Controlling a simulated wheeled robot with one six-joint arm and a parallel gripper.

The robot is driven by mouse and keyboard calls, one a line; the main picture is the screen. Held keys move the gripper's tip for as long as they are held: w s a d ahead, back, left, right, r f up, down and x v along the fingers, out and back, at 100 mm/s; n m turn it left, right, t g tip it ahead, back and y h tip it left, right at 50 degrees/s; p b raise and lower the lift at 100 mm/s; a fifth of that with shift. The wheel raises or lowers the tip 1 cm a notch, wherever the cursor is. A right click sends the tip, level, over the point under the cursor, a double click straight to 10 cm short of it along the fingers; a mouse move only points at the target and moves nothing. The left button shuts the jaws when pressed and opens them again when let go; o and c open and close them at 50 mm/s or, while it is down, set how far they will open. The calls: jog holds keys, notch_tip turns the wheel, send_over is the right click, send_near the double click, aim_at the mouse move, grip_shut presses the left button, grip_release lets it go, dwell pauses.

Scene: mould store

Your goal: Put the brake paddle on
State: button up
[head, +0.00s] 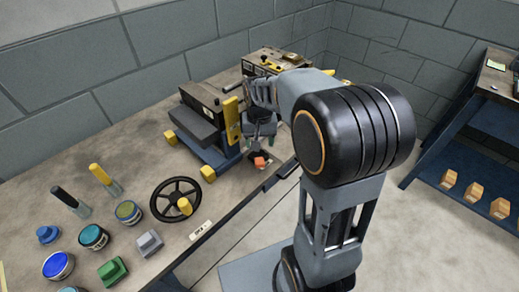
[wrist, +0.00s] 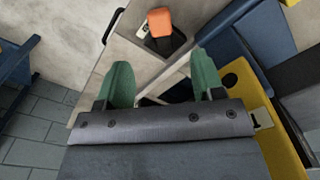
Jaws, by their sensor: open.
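A small orange paddle (wrist: 160,21) on a black base sits at the bench edge, with a small pale label beside it, in the wrist view; I take it to be the brake paddle. It also shows in the head view (head: 259,161) as a red-orange block, just below my gripper. The paddle looks tilted on its base, but I cannot tell its position from this. My gripper (wrist: 163,64) is open and empty, its two green fingers apart. The paddle lies beyond the fingertips, between their lines, with no contact visible. In the head view my arm partly hides the area behind.
A blue-based machine (head: 205,145) with a yellow upright plate (head: 232,120) stands close to my gripper. A black handwheel (head: 175,200), yellow and black levers, and several pots stand on the bench at left. A blue shelf (head: 440,175) with orange blocks stands at right.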

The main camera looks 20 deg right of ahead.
jog(key=shift+r, duration=1.75)
